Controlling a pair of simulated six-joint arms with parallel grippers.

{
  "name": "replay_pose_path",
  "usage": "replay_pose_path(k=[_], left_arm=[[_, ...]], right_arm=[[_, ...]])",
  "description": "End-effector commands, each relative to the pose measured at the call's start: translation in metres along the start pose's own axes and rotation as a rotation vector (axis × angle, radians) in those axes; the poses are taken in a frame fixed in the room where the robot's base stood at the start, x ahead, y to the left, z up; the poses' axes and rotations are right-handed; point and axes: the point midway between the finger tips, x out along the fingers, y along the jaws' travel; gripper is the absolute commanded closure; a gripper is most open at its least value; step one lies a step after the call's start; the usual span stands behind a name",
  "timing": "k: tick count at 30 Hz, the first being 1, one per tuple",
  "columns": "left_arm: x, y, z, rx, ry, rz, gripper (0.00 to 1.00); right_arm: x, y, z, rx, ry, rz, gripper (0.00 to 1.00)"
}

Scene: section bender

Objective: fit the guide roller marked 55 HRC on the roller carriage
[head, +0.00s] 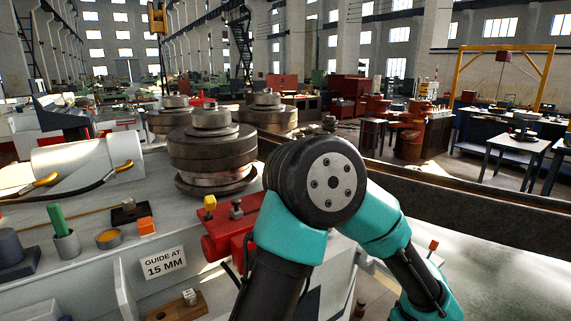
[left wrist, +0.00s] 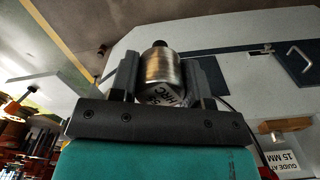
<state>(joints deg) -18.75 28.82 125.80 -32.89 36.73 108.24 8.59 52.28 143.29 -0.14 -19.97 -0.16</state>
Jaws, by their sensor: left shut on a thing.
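The guide roller (left wrist: 160,68) is a bright metal cylinder with a dark stub on its end. In the head view neither the gripper nor the roller shows. A red block (head: 217,247) there, with a bolt and a yellow knob on top, may be the roller carriage; my arm hides its right part. My right gripper is in neither view.
Large stacked steel rolls (head: 212,150) stand behind the red block. A "GUIDE AT 15 MM" sign (head: 164,264) is on the machine's front. An orange cube (head: 146,226), a cup with a green-handled tool (head: 66,244) and a grey-white cylinder (head: 85,158) are at left.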

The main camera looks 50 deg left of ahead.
Motion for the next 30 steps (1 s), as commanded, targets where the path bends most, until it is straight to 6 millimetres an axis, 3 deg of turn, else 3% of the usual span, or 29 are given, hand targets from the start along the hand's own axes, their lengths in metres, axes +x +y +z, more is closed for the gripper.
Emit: replay_pose_path(k=[5, 11, 20, 26, 30], left_arm=[[-0.005, 0.006, -0.011, -0.022, 0.001, 0.004, 0.95], [-0.026, 0.026, -0.059, -0.123, 0.001, 0.006, 0.95], [-0.084, 0.042, -0.177, -0.362, 0.000, 0.007, 0.95], [-0.127, 0.028, -0.255, -0.524, 0.000, 0.006, 0.95], [-0.158, 0.009, -0.305, -0.631, 0.001, 0.006, 0.95]], right_arm=[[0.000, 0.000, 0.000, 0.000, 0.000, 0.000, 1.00], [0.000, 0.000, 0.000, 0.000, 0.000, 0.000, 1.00], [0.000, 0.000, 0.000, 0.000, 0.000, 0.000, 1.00], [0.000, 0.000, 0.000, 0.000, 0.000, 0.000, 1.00], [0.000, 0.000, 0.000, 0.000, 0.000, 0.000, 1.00]])
